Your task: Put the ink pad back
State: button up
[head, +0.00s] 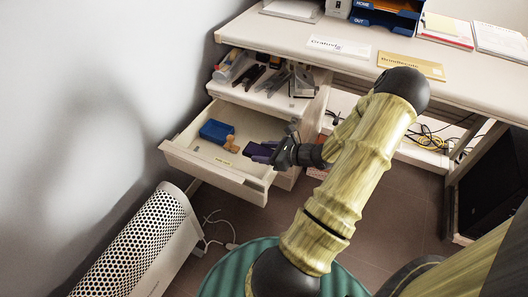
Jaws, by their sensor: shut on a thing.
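A dark purple flat item (259,150), which looks like the ink pad, is held at my gripper (277,153). My gripper is shut on it, and the fingers hide part of it. The item is over the right side of the open drawer (175,155), inside its outline in the head view. I cannot tell whether it touches the drawer floor. In the drawer, a blue box (216,131) lies at the back left, with an orange-brown wooden stamp (231,144) beside it. A small yellow label (222,161) lies on the drawer floor near the front.
Above the drawer, an open shelf (262,103) holds staplers and other tools. The desk top (290,30) carries papers, a yellow envelope (411,66) and blue trays (385,15). A white perforated heater (135,245) stands in front left. Cables lie on the floor.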

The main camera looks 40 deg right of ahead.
jog(key=shift+f, duration=0.55)
jog(key=o, duration=1)
jog(key=shift+r, duration=0.3)
jog(key=p+v, duration=0.1)
jog(key=v, duration=0.3)
jog(key=p+v, duration=0.2)
jog(key=v, duration=0.2)
jog(key=p+v, duration=0.2)
jog(key=v, duration=0.2)
jog(key=shift+d+r, duration=0.1)
jog(key=shift+r, duration=0.25)
